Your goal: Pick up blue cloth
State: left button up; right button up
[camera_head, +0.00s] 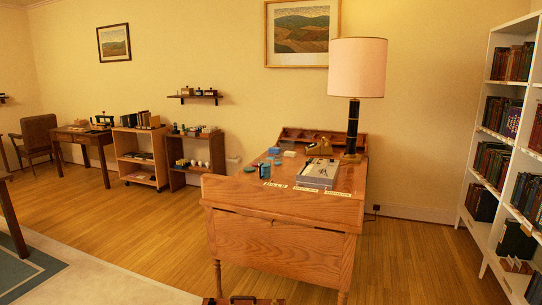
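A wooden writing desk (282,239) stands in the middle of the room. A small flat blue patch (273,150) lies on its top toward the back left and may be the blue cloth, but it is too small to be sure. A blue upright item (265,170) stands nearer the front, with a teal round item (249,168) to its left. Neither of my grippers is in view.
A tall lamp (357,70) stands at the desk's back right, near a book-like box (318,173). A white bookcase (479,222) is on the right. Low shelves (142,170) line the wall at left. Wood floor (420,265) is open right of the desk.

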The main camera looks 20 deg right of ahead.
aim_at(273, 150)
jog(key=i+u, duration=0.3)
jog(key=i, duration=0.4)
jog(key=i+j+u, duration=0.2)
jog(key=i+u, duration=0.2)
jog(key=i, duration=0.3)
jog(key=i+u, duration=0.4)
jog(key=i, duration=0.25)
jog(key=i+l+u, duration=0.4)
jog(key=i, duration=0.3)
jog(key=i+z, duration=0.3)
jog(key=i, duration=0.2)
jog(key=i+j+z, duration=0.15)
jog(key=i+z, duration=0.2)
jog(key=i+j+z, duration=0.3)
jog(key=i, duration=0.25)
jog(key=i+l+z, duration=0.3)
jog(key=i+z, duration=0.15)
jog(key=i, duration=0.2)
jog(key=i+l+z, duration=0.1)
jog(key=i+z, duration=0.4)
jog(key=i, duration=0.15)
jog(key=i+j+z, duration=0.15)
jog(key=i+z, duration=0.3)
jog(key=i, duration=0.2)
